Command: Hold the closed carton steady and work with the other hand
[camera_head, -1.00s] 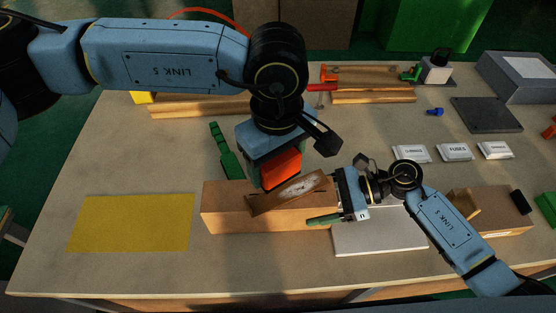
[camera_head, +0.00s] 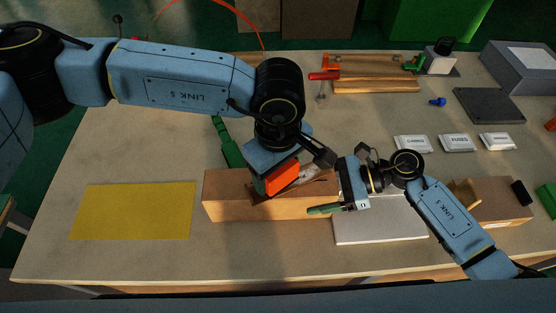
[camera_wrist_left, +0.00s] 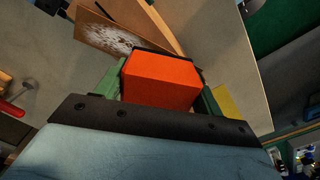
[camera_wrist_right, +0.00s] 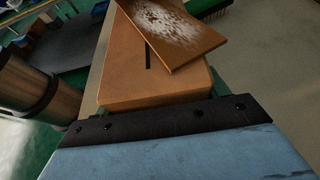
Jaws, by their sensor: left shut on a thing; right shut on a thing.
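The closed carton (camera_head: 225,205) is a long brown box lying on the bench. My right gripper (camera_head: 330,193) is shut on its right end, one green finger along the front side. A flat brown piece with a white speckled patch (camera_wrist_right: 165,28) lies askew on the carton's top, beside a dark slot. My left gripper (camera_head: 277,176) is shut on an orange block (camera_wrist_left: 160,80) with a dark far edge. The block is above the carton and partly hides the speckled piece in the head view. I cannot tell whether it touches the piece.
A yellow mat (camera_head: 133,212) lies at left, with clear bench around it. A green bottle-like object (camera_head: 228,145) stands or lies behind the carton. A pale flat panel (camera_head: 385,225) is at right front, and another brown box (camera_head: 495,212) is beyond my right forearm.

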